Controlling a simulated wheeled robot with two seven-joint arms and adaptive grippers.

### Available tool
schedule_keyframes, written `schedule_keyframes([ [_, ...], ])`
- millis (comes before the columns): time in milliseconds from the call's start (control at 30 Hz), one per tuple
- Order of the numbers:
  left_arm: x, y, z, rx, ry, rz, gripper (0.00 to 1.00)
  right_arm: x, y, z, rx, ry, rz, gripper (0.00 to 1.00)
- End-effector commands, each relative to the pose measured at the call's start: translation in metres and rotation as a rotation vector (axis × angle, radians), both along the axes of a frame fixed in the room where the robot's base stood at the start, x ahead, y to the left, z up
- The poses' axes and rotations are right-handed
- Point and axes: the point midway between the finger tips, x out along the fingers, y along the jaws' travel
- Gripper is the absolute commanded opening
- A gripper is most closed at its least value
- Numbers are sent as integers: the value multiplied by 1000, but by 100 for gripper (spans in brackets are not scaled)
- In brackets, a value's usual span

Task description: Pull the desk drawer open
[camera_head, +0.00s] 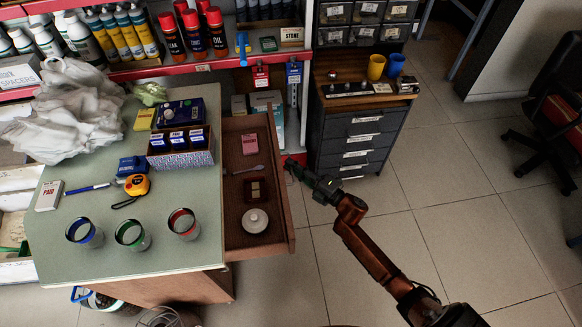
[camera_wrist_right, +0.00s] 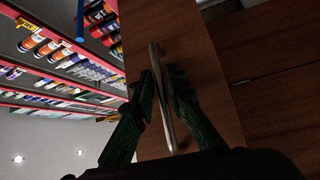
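The wooden desk drawer (camera_head: 236,182) stands well open on the right side of the desk (camera_head: 130,258). It holds a pink box (camera_head: 250,143), a spoon-like item, a dark box (camera_head: 254,190) and a round white item (camera_head: 255,220). My right gripper (camera_head: 292,167) is at the drawer's front panel. In the right wrist view its two fingers (camera_wrist_right: 161,88) lie close on either side of the metal bar handle (camera_wrist_right: 156,58) and appear shut on it. The handle is hidden in the head view. My left gripper is not in view.
A dark drawer cabinet (camera_head: 362,130) with yellow and blue cups stands beyond the gripper. Red-edged shelves with bottles and cans line the back. Three glasses, a tape measure (camera_head: 137,185) and boxes rest on the desktop. Tiled floor (camera_head: 400,235) to the right is clear.

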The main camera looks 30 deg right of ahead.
Motion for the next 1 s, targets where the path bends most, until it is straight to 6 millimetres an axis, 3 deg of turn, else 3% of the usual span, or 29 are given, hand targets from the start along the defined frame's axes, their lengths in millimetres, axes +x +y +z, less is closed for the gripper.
schedule_keyframes([
  [367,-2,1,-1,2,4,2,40,-11,-3,-3,0,2,2,13],
  [800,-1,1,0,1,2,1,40,-89,-35,-13,0,2,2,13],
  [1000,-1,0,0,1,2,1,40,-107,-43,-15,1,0,2,13],
])
